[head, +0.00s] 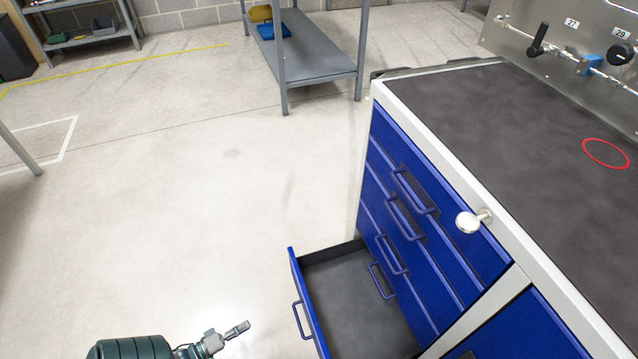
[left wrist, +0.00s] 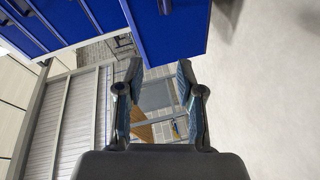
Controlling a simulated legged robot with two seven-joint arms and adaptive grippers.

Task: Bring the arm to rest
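My left gripper (head: 237,331) is low in the head view, in the free space left of the blue cabinet (head: 440,235). It touches nothing that I can see. In the left wrist view the two fingers of my left gripper (left wrist: 160,68) stand apart, with nothing held between them. Only the end of the left arm shows in the head view. My right gripper is in neither view.
A low drawer (head: 350,300) of the cabinet is pulled out, looks empty, and its front is right of my left gripper. A knob (head: 468,222) sticks out near the cabinet top. A grey shelf (head: 318,65) stands behind.

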